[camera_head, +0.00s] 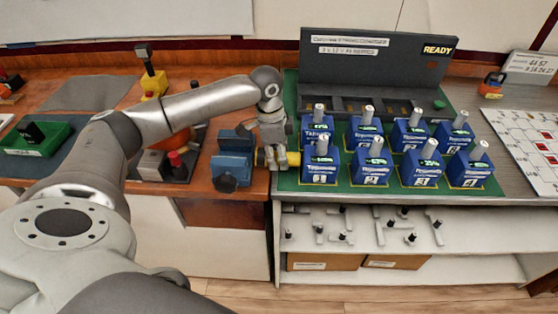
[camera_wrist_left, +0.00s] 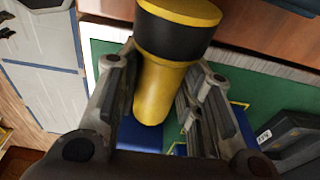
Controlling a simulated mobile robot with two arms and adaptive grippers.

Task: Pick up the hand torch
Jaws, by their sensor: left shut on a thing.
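The hand torch (camera_wrist_left: 163,92) is yellow with a black band near its wide head. In the left wrist view it lies between the two fingers of my left gripper (camera_wrist_left: 158,70), which is shut on its yellow body. In the head view the gripper (camera_head: 279,158) points down at the left edge of the green mat, beside the blue breakers. I cannot tell whether the torch touches the surface below. My right gripper is not in view.
Several blue breakers (camera_head: 369,170) stand in two rows on the green mat, close right of the gripper. A blue vise (camera_head: 232,160) is close on the left. A dark panel (camera_head: 378,60) stands behind. A shelf (camera_head: 410,240) with small parts is below.

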